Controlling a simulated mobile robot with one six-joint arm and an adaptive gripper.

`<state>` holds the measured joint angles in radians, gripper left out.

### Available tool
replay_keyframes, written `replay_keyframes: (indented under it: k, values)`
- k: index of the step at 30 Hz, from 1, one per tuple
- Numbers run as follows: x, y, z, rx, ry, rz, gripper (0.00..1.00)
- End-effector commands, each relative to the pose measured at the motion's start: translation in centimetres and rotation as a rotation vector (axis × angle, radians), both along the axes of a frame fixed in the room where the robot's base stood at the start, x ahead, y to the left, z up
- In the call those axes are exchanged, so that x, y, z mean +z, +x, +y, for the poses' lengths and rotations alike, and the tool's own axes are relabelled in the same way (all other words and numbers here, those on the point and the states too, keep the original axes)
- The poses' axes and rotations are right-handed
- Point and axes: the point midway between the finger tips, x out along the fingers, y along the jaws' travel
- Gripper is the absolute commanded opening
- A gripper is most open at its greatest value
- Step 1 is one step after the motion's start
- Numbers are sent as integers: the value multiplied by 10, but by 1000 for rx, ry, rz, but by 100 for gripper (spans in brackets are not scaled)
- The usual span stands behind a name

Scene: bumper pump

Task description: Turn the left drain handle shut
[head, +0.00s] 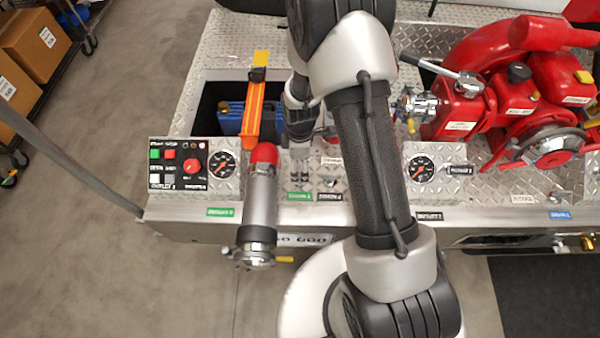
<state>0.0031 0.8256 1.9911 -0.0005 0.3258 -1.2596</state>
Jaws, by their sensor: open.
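My gripper (299,178) points down over the front panel of the metal deck. Its two thin fingers look parallel with a narrow gap between them, and nothing clear shows in the gap. A green label (300,196) lies just below the fingertips; its text is too small to read surely. A small silver fitting (330,182) sits just right of the fingers, above a black label (329,196). I cannot tell which small part is the left drain handle; it may be hidden behind the fingers. Contact between fingers and panel cannot be told.
A silver pipe with a red cap (262,195) stands left of my gripper, with a yellow lever (284,259) at its lower end. An orange tool (252,110) lies behind it. A gauge (222,165) and control box (178,163) are left; a red pump (520,90) is right.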

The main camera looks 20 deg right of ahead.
Motion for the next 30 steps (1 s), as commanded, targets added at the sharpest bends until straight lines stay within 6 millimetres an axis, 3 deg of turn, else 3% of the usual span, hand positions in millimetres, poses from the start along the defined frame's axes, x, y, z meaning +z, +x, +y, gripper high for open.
replay_keyframes:
  k: [3,9,20,30]
  values:
    - [-24,0,0,0,0,1,73]
    - [-45,0,0,0,0,0,73]
    - [-48,1,0,0,0,-1,73]
    - [-48,0,0,0,0,-1,51]
